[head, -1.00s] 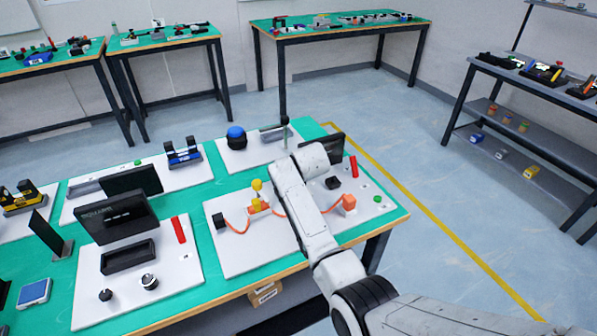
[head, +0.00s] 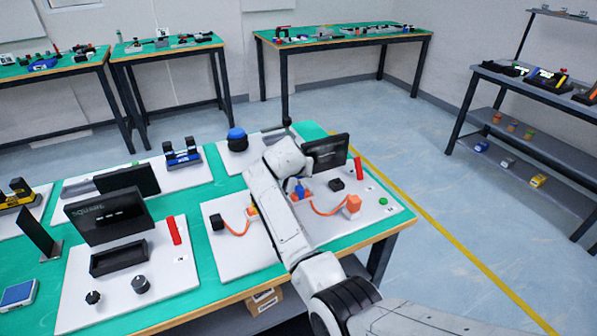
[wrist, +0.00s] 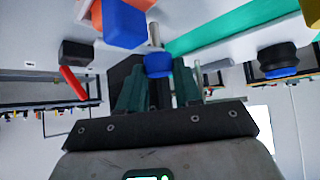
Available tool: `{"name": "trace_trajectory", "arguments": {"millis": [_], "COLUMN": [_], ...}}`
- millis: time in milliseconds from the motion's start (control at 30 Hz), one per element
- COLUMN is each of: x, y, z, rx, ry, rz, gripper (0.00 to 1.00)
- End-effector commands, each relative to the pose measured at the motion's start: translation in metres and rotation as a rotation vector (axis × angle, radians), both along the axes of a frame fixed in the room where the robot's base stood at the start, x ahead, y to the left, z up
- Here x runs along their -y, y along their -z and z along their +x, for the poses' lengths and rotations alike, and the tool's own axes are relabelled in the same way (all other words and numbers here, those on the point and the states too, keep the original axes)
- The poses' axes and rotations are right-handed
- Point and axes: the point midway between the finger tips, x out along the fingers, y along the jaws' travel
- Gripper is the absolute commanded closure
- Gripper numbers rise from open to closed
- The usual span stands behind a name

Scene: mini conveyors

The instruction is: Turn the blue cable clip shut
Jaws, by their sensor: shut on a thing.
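The blue cable clip (head: 299,189) stands on the white board, beside the orange cable (head: 326,212), partly hidden by my arm in the head view. In the wrist view its blue block (wrist: 123,23) sits against an orange part, and a grey rod runs close by to a blue knob (wrist: 158,64). My gripper (wrist: 158,78) is shut on this blue knob, with one dark green finger on each side. The fingers are hidden behind my arm in the head view. The yellow clip is hidden too; only an orange part (head: 252,211) shows there.
The cable ends at a black block (head: 217,222) and an orange block (head: 352,204). A dark upright panel (head: 326,151), a small black block (head: 336,185) and a red bar (head: 358,168) stand close behind. A blue-capped round part (head: 237,137) is farther back.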

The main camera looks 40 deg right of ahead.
Motion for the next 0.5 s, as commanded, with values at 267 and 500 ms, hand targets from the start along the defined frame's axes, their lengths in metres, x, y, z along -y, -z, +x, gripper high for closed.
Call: {"name": "trace_trajectory", "arguments": {"millis": [267,500], "x": [-0.0007,-0.0005], "y": [0.0018,0.0008], "z": [-0.0003,-0.0002], "rx": [-0.004,-0.002], "ry": [-0.001,-0.002], "rz": [0.002,0.001], "gripper": [0.59,0.56]}}
